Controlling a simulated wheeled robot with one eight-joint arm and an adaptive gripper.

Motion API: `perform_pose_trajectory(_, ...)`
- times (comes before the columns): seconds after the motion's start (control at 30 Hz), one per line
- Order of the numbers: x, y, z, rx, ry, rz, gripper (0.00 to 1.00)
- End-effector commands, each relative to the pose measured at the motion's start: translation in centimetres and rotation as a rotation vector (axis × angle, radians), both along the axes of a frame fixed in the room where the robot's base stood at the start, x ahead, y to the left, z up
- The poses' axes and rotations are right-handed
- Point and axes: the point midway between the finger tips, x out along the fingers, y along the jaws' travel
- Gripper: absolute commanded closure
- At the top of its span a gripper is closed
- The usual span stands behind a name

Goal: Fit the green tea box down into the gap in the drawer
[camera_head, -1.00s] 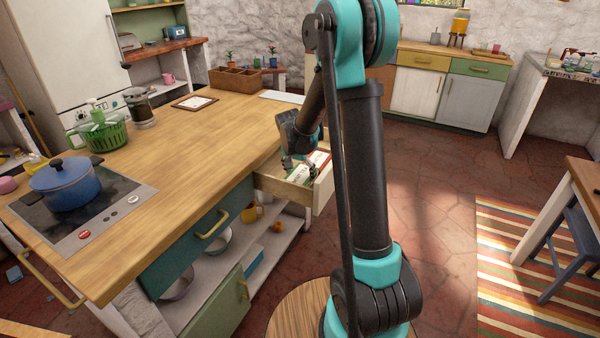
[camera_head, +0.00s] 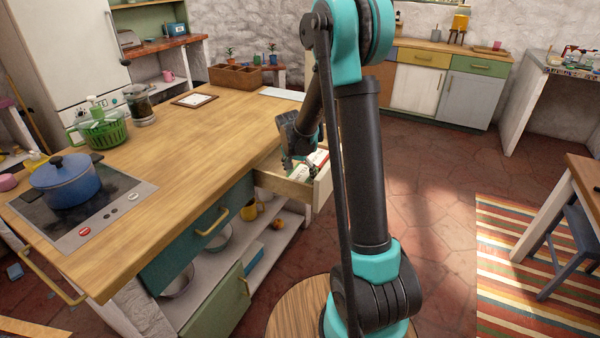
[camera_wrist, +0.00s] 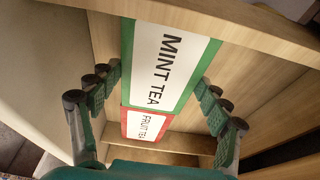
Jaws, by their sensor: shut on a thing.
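The green tea box, labelled MINT TEA (camera_wrist: 172,60), is between the fingers of my gripper (camera_wrist: 160,82) in the wrist view. The gripper is shut on its sides. In the head view my gripper (camera_head: 300,160) is over the drawer and partly covers the boxes. The box's underside and the gap are hidden.
The drawer's wooden walls (camera_wrist: 250,35) rise close around the boxes and fingers. The wooden counter (camera_head: 200,130) borders the drawer on the left. Red floor tiles (camera_head: 430,190) lie clear to the right.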

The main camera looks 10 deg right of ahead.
Motion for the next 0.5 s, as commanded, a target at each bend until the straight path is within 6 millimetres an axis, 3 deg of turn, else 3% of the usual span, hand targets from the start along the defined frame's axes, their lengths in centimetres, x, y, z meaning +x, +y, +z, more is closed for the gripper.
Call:
perform_pose_trajectory(0.13,-0.01,0.0,-0.21,0.0,0.0,0.0,0.55)
perform_pose_trajectory(0.17,-0.01,0.0,-0.18,0.0,0.0,0.0,0.19)
perform_pose_trajectory(0.3,-0.01,0.0,-0.17,0.0,0.0,0.0,0.02)
perform_pose_trajectory(0.5,0.0,0.0,-0.17,0.0,0.0,0.0,0.0)
